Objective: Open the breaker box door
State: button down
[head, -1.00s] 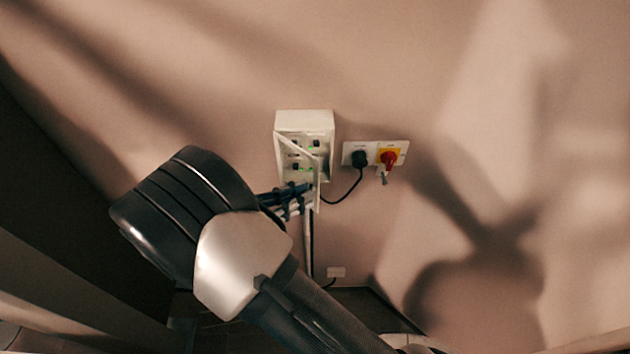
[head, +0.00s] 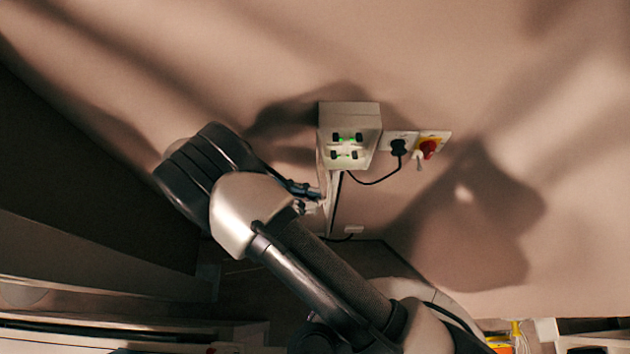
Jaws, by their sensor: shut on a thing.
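The breaker box (head: 372,160) is a pale box on the wall, with dark switches and small green lights showing on its uncovered front. Its door (head: 330,200) stands swung out from the left side of the box and shows as a narrow pale strip, almost edge-on. My gripper (head: 314,194) is at the outer part of the door, to the lower left of the box, and is shut on it. The fingertips are small and dark here, so the exact spot they hold is hard to see.
Right of the box is a wall plate with a black plug (head: 398,147) and a red rotary switch (head: 428,149) on yellow. A black cable loops below. A dark panel (head: 80,170) fills the left side.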

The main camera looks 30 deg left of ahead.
jog(key=shift+a+r, duration=0.15)
jog(key=shift+r, duration=0.05)
jog(key=c, duration=1.6)
grip_release()
jog(key=shift+f, duration=0.1)
jog(key=shift+o, duration=0.2)
jog(key=shift+f+b, duration=0.1)
jog(key=shift+b, duration=0.2)
